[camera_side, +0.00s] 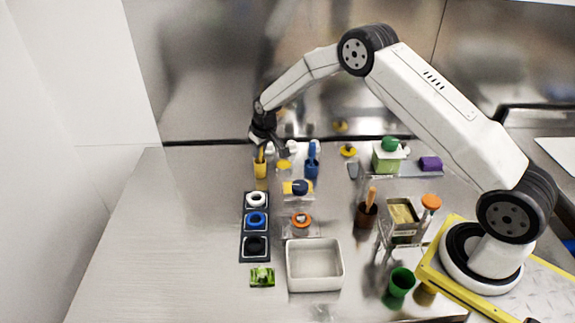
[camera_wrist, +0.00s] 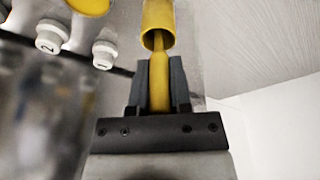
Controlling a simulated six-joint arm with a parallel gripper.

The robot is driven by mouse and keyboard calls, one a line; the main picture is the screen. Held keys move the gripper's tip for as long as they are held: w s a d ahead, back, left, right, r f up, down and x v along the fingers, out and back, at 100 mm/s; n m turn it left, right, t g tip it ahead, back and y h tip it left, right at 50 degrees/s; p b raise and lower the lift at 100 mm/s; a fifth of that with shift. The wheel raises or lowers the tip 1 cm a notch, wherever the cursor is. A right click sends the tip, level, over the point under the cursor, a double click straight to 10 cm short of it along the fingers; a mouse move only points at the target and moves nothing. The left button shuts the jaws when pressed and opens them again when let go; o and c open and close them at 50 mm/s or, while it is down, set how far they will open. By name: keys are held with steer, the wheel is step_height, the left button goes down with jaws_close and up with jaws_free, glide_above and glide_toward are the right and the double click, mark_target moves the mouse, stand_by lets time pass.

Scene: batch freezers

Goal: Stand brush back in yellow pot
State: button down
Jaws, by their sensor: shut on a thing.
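The yellow pot (camera_side: 261,171) stands upright at the back left of the steel table. My gripper (camera_side: 263,146) is directly above it, pointing down. In the wrist view my gripper (camera_wrist: 159,75) is shut on the yellow brush (camera_wrist: 160,85), with a dark finger on each side of its handle. The brush's far part reaches into the open mouth of the yellow pot (camera_wrist: 158,14) in that view. How deep it sits, and whether it touches the bottom, is hidden. In the side view the brush (camera_side: 262,153) shows only as a small yellow piece above the pot.
A blue pot (camera_side: 312,171) with a blue brush stands to the right. White numbered knobs (camera_wrist: 50,37) are close by at the back. A dark strip of rings (camera_side: 245,238), a white tray (camera_side: 314,285) and a green pot (camera_side: 399,281) are nearer. The table's left is clear.

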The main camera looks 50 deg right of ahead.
steer(key=shift+f, duration=0.2)
stand_by(0.3)
jaws_free()
steer(key=shift+r, duration=0.2)
stand_by(0.3)
steer(key=shift+r, duration=3.25)
